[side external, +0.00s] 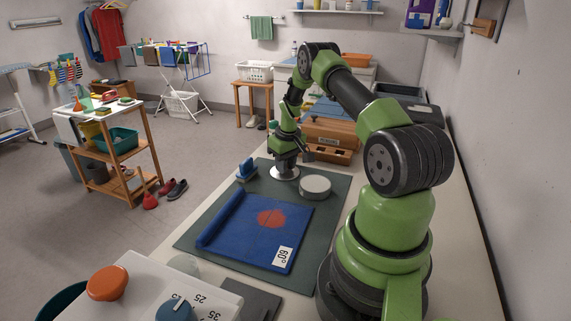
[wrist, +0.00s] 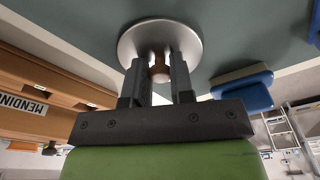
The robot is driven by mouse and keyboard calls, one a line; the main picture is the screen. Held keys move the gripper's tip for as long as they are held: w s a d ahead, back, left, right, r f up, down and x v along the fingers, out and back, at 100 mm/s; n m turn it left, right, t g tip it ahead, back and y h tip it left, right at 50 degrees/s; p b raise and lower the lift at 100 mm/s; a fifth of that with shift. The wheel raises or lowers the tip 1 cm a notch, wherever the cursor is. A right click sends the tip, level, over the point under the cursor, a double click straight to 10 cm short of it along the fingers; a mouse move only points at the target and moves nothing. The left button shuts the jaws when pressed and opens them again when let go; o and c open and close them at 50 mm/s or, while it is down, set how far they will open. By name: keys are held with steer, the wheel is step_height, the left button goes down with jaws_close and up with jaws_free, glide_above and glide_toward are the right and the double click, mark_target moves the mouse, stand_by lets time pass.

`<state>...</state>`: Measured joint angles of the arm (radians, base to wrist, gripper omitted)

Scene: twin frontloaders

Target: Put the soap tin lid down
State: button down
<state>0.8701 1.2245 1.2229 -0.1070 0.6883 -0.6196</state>
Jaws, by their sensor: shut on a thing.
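The soap tin lid is a round silver disc (side external: 284,174) with a small brown knob; it also shows in the wrist view (wrist: 132,40). My gripper (side external: 286,158) is shut on the knob, with one finger on each side of it in the wrist view (wrist: 160,68). The lid is level, low over the far part of the dark green mat (side external: 335,205); I cannot tell if it touches the mat. A round pale tin (side external: 315,186), probably the soap tin, stands on the mat just right of the lid, apart from it.
A blue brush-like object (side external: 246,170) lies left of the lid. A blue folded cloth (side external: 240,235) with an orange-red round patch and a "60°" tag covers the near mat. Behind my gripper stands a wooden box (side external: 332,133), labelled "MENDING" in the wrist view (wrist: 25,104).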

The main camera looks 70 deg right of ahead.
mark_target(288, 173)
steer(key=shift+f, duration=0.2)
steer(key=c, duration=1)
jaws_free()
steer(key=shift+r, duration=0.15)
step_height(288, 173, up, 12)
steer(key=s, duration=0.1)
steer(key=w+a+r+t, duration=0.2)
steer(key=w+a+r, duration=0.1)
steer(key=a+r, duration=0.75)
steer(key=s+a+r+t, duration=0.1)
steer(key=s+a+r, duration=0.1)
steer(key=a+r, duration=0.5)
steer(key=s+a+t+y, duration=0.1)
steer(key=s+a, duration=0.3)
steer(key=a, duration=0.1)
steer(key=s+a+n+t, duration=0.1)
steer(key=s+a, duration=0.3)
steer(key=a, duration=0.2)
steer(key=s+a+t+y, duration=0.1)
steer(key=s+a, duration=0.4)
steer(key=shift+a+r+n+y, duration=0.3)
steer(key=shift+a+r, duration=0.05)
